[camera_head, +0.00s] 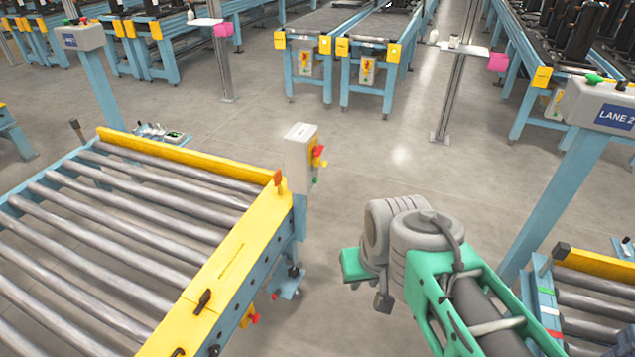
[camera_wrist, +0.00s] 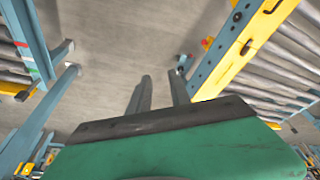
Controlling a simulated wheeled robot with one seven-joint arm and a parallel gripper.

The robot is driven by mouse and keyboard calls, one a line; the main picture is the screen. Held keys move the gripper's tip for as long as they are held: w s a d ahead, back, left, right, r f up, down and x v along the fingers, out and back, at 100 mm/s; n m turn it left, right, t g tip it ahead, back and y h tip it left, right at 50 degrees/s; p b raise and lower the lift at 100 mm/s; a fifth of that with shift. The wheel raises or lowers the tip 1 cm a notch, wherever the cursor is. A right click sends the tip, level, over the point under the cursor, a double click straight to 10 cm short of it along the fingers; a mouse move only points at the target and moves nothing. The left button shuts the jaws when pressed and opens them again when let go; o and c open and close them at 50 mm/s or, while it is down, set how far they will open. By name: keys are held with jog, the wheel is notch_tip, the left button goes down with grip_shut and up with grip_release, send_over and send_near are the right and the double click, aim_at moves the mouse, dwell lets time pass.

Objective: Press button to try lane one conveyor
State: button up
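A light grey control box (camera_head: 299,157) stands at the corner of the left roller conveyor (camera_head: 240,255). Its right side carries a red button (camera_head: 318,151), with yellow and green parts beside and below it. A boxy post head (camera_head: 80,37) with a small sign, too small to read, stands at upper left. The right post head (camera_head: 602,105) reads "LANE 2" and has a green button on top. My gripper (camera_head: 384,300) is right of the control box, apart from it, pointing down. In the wrist view my gripper (camera_wrist: 161,80) shows two separate grey fingers with nothing between them.
A second roller conveyor (camera_head: 600,262) is at lower right. Conveyors with yellow end caps (camera_head: 310,42) stand at the back. A thin pole (camera_head: 455,90) with a small shelf rises behind my arm.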

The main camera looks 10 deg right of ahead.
grip_shut()
dwell(1.4)
